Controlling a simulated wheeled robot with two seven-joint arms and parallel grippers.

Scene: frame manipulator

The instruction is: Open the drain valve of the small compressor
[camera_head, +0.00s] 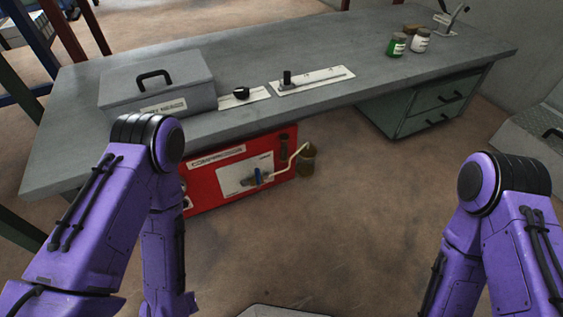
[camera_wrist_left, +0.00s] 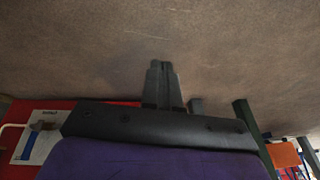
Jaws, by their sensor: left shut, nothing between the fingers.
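The small compressor (camera_head: 209,190) is a red box under the front of the workbench in the head view. A white panel (camera_head: 236,180) on its front carries a valve with a blue handle (camera_head: 258,174). A pale hose (camera_head: 292,158) runs from the valve to a small bucket (camera_head: 308,160) on the floor. The left wrist view shows the red compressor (camera_wrist_left: 70,105) and the blue handle (camera_wrist_left: 43,126) at lower left, apart from my left gripper. My left gripper (camera_wrist_left: 160,66) is shut and empty, over the floor. My right gripper is out of view.
The grey workbench (camera_head: 350,105) bears a grey toolbox (camera_head: 165,95), two labelled plates with black parts, and jars (camera_head: 397,45). A green drawer unit (camera_head: 430,105) stands under its right part. The floor (camera_head: 350,230) before the compressor is clear.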

